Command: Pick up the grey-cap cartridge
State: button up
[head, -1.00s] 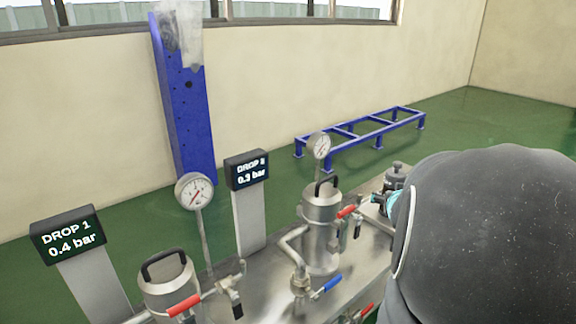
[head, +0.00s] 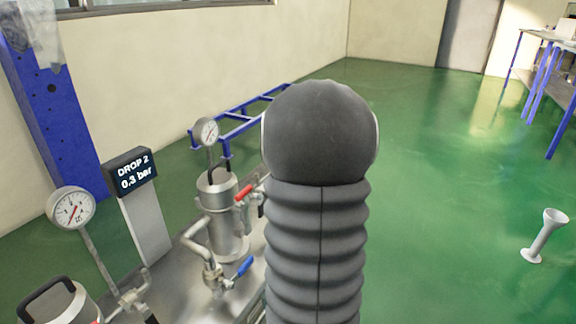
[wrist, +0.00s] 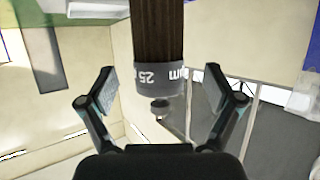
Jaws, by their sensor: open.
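In the wrist view the grey-cap cartridge (wrist: 158,38) has a dark brown ribbed body running up out of the top of the picture. Its grey cap (wrist: 160,83) carries printed white text, partly readable as "25", and a small knob at its end. My gripper (wrist: 158,72) is open. One finger is on each side of the cap, with a visible gap on both sides, so it does not appear to touch. In the head view the cartridge and gripper are not seen; my dark arm fills the middle.
In the head view a metal vessel (head: 222,225) with a blue-handled valve stands on the steel bench, beside a DROP 2 display (head: 132,176) and pressure gauges. A blue floor frame (head: 240,122) lies behind. A white flared stand (head: 543,240) is on the open green floor at right.

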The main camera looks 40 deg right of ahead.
jog(key=shift+x, duration=2.35)
jog(key=shift+d, duration=0.1)
jog(key=shift+r, duration=0.1)
jog(key=c, duration=1.5)
jog(key=shift+c, duration=0.2)
